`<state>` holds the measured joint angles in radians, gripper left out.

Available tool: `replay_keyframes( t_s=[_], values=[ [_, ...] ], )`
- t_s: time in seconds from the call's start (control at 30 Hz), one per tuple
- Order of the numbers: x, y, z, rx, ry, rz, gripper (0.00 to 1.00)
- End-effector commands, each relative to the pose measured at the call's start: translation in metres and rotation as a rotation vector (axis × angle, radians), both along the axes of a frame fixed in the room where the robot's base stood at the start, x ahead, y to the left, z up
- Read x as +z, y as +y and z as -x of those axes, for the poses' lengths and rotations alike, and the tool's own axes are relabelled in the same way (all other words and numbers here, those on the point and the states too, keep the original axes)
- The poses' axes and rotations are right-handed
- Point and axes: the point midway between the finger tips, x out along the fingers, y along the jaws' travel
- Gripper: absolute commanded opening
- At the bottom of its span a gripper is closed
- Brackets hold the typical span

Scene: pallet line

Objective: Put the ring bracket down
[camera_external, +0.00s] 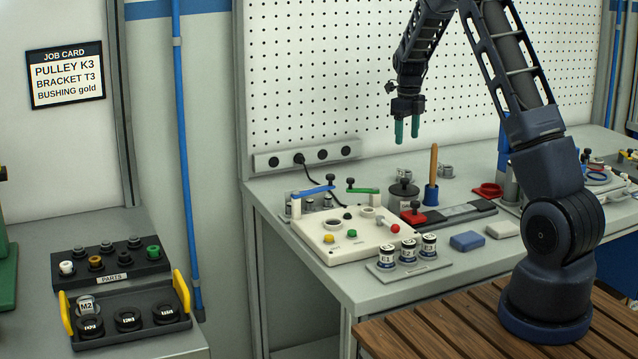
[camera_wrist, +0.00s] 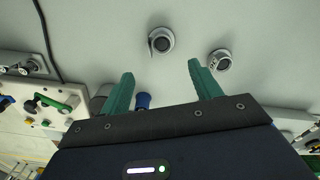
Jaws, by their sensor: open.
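My gripper (camera_external: 407,130) is open and empty, with its green fingers pointing down high above the back of the bench. In the wrist view its two fingers (camera_wrist: 158,85) are spread apart with nothing between them. Beyond the fingertips a grey ring with a small side tab (camera_wrist: 160,40) lies on the bench; it looks like the ring bracket. A second grey round piece (camera_wrist: 219,60) stands to its right. Two small grey pieces show at the back of the bench in the external view, a left one (camera_external: 401,174) and a right one (camera_external: 446,171); their shapes are hard to tell.
A blue holder with a wooden handle (camera_external: 431,193) and a dark knobbed pot (camera_external: 403,193) stand below the gripper. A white fixture panel (camera_external: 345,240) with blue and green levers is to the left. Labelled cans (camera_external: 408,252) stand in front. A power strip (camera_external: 305,155) runs behind.

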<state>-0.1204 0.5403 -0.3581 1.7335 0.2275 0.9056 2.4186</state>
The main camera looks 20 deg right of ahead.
Motion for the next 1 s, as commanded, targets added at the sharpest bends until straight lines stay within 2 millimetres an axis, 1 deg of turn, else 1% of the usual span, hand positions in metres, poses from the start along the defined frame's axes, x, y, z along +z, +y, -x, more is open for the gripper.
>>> replay_keyframes(
  t_s=[0.2, 0.27, 0.37, 0.5, 0.57, 0.7, 0.87, 1.0],
  values=[
    [0.016, 0.001, 0.004, 0.021, -0.003, -0.003, 0.63],
    [0.024, 0.003, 0.009, 0.055, -0.009, -0.008, 0.63],
    [0.045, 0.008, 0.024, 0.156, -0.027, -0.020, 0.63],
    [0.082, 0.018, 0.055, 0.358, -0.063, -0.033, 0.63],
    [0.096, 0.022, 0.070, 0.450, -0.078, -0.034, 0.63],
    [0.128, 0.032, 0.105, 0.661, -0.117, -0.032, 0.63],
    [0.159, 0.044, 0.147, 0.906, -0.159, -0.015, 0.63],
    [0.182, 0.054, 0.186, 1.121, -0.193, 0.014, 0.63]
  ],
)
